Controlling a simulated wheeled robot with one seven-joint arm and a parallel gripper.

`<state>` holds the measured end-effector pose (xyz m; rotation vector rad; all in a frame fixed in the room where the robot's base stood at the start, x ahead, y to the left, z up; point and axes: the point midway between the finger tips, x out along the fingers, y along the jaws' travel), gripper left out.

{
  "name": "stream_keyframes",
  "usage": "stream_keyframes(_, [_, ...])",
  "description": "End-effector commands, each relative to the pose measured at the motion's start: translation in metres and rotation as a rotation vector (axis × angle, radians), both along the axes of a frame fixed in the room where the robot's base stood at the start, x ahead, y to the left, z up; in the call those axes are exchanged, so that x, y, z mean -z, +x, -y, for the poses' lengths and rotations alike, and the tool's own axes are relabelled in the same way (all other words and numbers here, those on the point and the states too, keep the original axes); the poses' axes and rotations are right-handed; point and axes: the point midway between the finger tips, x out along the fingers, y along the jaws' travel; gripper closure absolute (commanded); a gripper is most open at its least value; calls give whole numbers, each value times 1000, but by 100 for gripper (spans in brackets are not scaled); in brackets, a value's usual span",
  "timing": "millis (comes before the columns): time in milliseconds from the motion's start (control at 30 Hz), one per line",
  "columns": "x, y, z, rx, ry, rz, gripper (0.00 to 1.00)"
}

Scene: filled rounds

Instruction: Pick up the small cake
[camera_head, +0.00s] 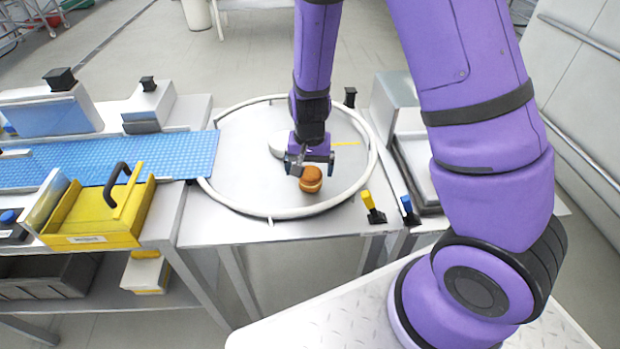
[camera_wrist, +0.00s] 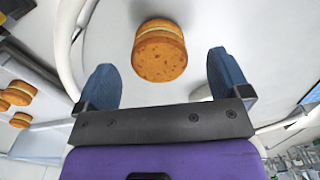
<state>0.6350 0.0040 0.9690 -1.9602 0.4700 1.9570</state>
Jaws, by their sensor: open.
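The small cake (camera_head: 311,179) is a round, golden-brown sandwich cake with a pale filling line. It rests on the round metal table inside a white ring rail (camera_head: 268,213). In the wrist view the small cake (camera_wrist: 159,51) lies beyond the fingertips, roughly centred between them and apart from both. My gripper (camera_head: 310,165) is just above and behind the cake in the head view. In the wrist view my gripper (camera_wrist: 165,75) has its two blue fingers spread, with nothing between them.
A blue conveyor belt (camera_head: 95,158) meets the ring from the left. A yellow bin (camera_head: 95,215) with a black handle stands at the front left. Yellow and blue knobs (camera_head: 367,200) stand at the table's front right. Several more cakes (camera_wrist: 18,93) show at the wrist view's left edge.

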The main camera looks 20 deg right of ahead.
Motion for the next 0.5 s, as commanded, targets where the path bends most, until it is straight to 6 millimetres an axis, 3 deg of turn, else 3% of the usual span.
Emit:
stream_keyframes(233, [33, 1, 3, 2, -1, -5, 5])
stream_keyframes(500, [44, 1, 3, 1, 0, -1, 5])
